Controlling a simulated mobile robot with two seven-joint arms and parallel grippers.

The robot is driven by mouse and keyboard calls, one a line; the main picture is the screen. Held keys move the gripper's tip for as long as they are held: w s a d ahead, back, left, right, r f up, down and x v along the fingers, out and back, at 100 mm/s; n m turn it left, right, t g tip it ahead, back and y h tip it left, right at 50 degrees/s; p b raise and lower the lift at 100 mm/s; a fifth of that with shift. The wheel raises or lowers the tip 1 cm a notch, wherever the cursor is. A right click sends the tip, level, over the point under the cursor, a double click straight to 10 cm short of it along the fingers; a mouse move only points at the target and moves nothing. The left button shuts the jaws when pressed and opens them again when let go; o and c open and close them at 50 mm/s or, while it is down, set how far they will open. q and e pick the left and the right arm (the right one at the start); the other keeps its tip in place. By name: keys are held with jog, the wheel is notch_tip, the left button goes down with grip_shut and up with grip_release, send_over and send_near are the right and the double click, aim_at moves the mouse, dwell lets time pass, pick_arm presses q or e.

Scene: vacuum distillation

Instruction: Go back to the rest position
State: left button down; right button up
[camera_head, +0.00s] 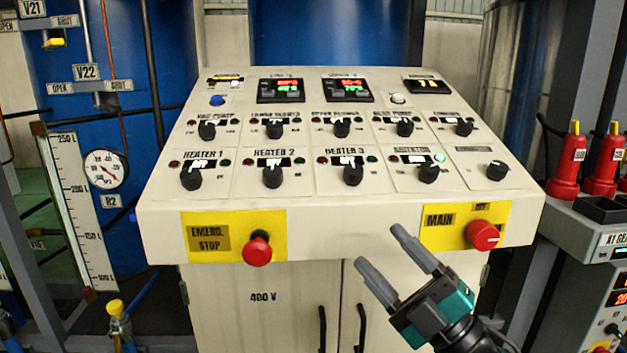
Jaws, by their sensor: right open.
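My right gripper (392,263) comes in from the lower right, in front of the control console (300,218). Its two grey fingers are apart with nothing between them. The fingertips point up and left, near the console's front edge, between the yellow emergency stop plate and the yellow main switch plate. The red main switch (482,235) is to the right of the fingers, and the red emergency stop button (257,249) is well to the left. I cannot tell whether the fingers touch the console. My left gripper is not in view.
A level scale (77,205) and a pressure gauge (105,169) stand at left. Red connectors (565,168) stand on a unit at right. Cabinet doors (262,325) are below.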

jog(key=d+f+m+t+h, duration=0.2)
jog(key=d+f+m+h, duration=0.1)
jog(key=f+m+h, duration=0.85)
jog(key=s+d+f+m+g+h, duration=0.1)
jog(key=s+f+m+g, duration=0.1)
jog(key=s+f, duration=0.3)
jog(key=s+d+f+m+g+h, duration=0.2)
jog(key=s+f+m+g, duration=0.1)
jog(key=f, duration=0.9)
jog(key=s+d+f+m+g+h, duration=0.1)
jog(key=s+f+m, duration=0.3)
jog(key=s+f, duration=0.4)
jog(key=shift+d+f+g+h, duration=0.2)
jog(key=shift+d+g+h, duration=0.15)
jog(key=shift+g, duration=0.45)
